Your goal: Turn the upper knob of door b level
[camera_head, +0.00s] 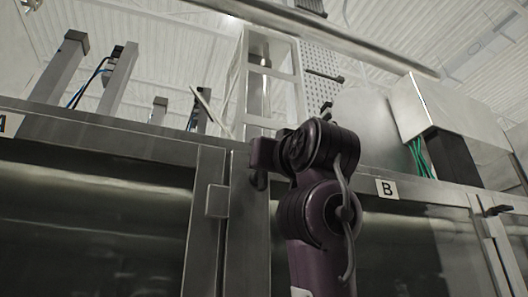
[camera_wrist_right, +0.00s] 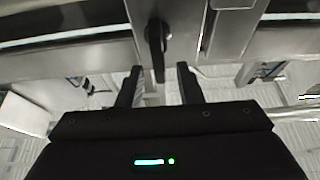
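Door b (camera_head: 395,245) is the dark glass door under the "B" label (camera_head: 387,188) in the head view. Its upper knob (camera_wrist_right: 156,42) is a black lever on the steel post, pointing straight up and down in the right wrist view. Gaps show on both sides; nothing is gripped. My left gripper is not in view.
A steel hinge block (camera_head: 217,201) projects left of the post, beside door A (camera_head: 90,225). Another black handle (camera_head: 498,210) sits at the far right, lying nearly level. A steel box (camera_head: 445,110) with green cables stands above door b.

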